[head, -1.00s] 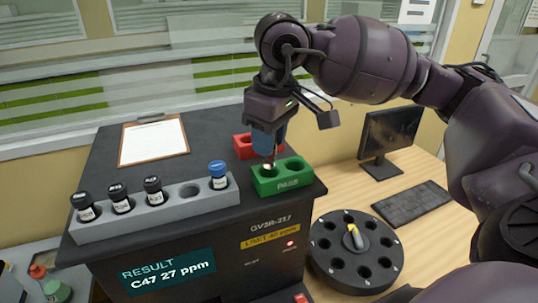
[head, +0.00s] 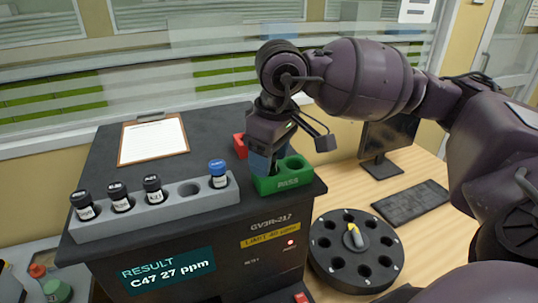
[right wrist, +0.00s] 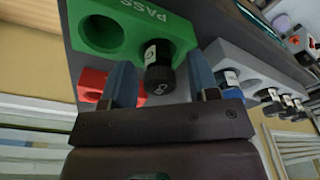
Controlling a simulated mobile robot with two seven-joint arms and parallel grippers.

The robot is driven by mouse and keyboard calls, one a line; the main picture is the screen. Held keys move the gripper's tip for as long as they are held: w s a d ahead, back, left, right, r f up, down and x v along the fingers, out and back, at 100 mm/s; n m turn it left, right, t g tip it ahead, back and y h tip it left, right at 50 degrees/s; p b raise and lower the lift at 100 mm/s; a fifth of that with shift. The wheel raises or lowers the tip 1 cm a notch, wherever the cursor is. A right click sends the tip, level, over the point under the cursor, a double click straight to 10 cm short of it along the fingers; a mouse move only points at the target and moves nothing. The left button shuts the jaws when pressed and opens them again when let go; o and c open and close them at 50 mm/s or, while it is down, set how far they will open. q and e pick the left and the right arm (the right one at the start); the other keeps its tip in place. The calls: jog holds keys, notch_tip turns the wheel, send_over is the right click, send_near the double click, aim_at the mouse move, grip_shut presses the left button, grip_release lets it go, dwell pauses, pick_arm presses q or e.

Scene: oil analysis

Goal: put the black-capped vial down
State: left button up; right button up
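The black-capped vial (right wrist: 159,74) stands in one hole of the green PASS block (right wrist: 175,25), its cap and part of its white label showing in the right wrist view. The block also shows in the head view (head: 287,181), where its other hole is empty. My right gripper (head: 268,176) is low over the block's left hole and mostly hides the vial there. In the right wrist view its blue fingers (right wrist: 162,75) stand on either side of the cap, with a visible gap on both sides. My left gripper is out of view.
A grey rack (head: 150,217) to the left holds several black-capped vials and a blue-capped vial (head: 218,174), with an empty hole between. A red block (head: 239,146) sits behind the green one. A clipboard (head: 153,141) lies at the back; a round carousel (head: 330,270) stands right.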

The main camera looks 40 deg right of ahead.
notch_tip(320, 180, up, 12)
jog(key=s, duration=0.1)
jog(key=shift+s+d, duration=0.15)
jog(key=shift+d, duration=0.15)
dwell(0.4)
dwell(0.5)
